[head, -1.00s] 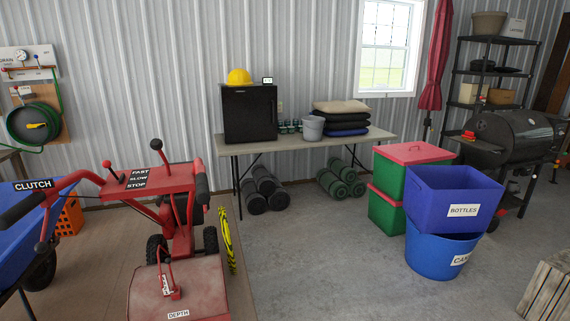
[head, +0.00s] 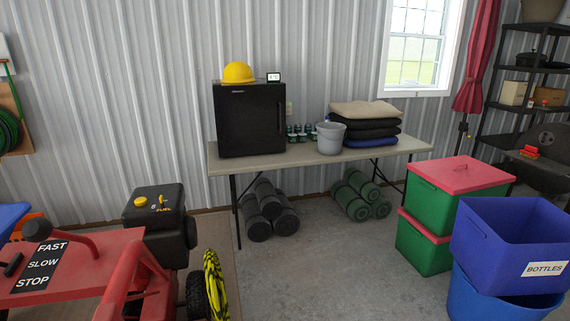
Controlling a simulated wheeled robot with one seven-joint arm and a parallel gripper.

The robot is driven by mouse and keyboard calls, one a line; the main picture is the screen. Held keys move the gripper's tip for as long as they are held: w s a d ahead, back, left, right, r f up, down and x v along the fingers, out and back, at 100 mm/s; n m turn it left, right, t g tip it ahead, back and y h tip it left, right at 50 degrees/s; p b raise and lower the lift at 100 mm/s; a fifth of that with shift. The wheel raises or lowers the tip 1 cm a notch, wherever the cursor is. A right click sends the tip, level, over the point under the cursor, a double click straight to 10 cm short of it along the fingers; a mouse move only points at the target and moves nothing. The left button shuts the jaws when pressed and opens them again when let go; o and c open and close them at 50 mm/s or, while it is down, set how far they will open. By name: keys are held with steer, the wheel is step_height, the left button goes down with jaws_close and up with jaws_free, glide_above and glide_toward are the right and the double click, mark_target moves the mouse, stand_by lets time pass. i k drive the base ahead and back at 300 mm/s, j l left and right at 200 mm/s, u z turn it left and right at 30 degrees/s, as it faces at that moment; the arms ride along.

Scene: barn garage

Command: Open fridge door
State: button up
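The fridge (head: 250,120) is a small black box standing on the left end of a long table (head: 330,157) against the metal wall. Its door faces me and looks closed. A vertical handle (head: 279,118) shows near the door's right edge. A yellow hard hat (head: 239,72) and a small white-framed display (head: 273,77) rest on top of the fridge. My gripper is not in view, so its state is hidden.
A red machine (head: 85,265) with a black fuel tank (head: 155,209) stands at the lower left. Green bins with red lids (head: 460,174) and blue bins (head: 510,240) stand at the right. Dark rolls (head: 268,212) and green rolls (head: 358,198) lie under the table. Concrete floor (head: 330,260) between is clear.

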mark_target(251, 119)
steer(key=i, duration=3.95)
steer(key=i+u, duration=0.25)
steer(key=i+l+u, duration=0.25)
steer(key=i+j, duration=0.1)
steer(key=i, duration=0.05)
